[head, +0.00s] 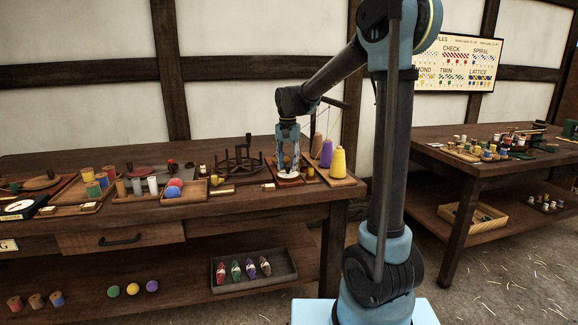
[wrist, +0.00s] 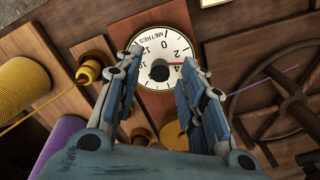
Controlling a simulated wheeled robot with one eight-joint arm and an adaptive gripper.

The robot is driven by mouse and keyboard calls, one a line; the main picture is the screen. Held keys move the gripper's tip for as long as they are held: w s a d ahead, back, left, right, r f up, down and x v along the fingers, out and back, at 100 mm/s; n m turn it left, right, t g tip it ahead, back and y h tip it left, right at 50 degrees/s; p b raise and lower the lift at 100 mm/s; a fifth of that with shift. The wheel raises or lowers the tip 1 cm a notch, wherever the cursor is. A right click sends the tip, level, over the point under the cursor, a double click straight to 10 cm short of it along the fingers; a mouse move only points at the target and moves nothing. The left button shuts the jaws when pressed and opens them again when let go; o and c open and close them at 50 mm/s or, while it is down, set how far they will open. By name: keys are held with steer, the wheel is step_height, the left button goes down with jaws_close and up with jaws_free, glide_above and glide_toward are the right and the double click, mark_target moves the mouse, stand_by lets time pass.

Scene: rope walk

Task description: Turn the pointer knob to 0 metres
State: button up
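The white round dial (wrist: 150,45) marked METRES sits on a reddish-brown board below my gripper. A dark round knob (wrist: 159,71) is at its centre. A small red mark beside the knob points toward the 4, and the 0 lies further toward the top of the dial. My gripper (wrist: 161,60) is open, with its fingers apart on either side of the knob in the picture; I cannot tell whether they touch it. In the head view my gripper (head: 289,152) points down over the dial (head: 287,175). The lower part of the dial is partly hidden by the fingers.
A wooden spoked reel (wrist: 292,98) stands close on the right in the wrist view. A yellow thread cone (wrist: 22,82) and a small brass spool (wrist: 88,70) are on the left. In the head view, thread cones (head: 338,161) stand just right of my gripper.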

steer(key=shift+f, duration=0.2)
jaws_close()
steer(key=shift+w+n, duration=0.1)
steer(key=shift+n, duration=0.3)
stand_by(2.0)
jaws_free()
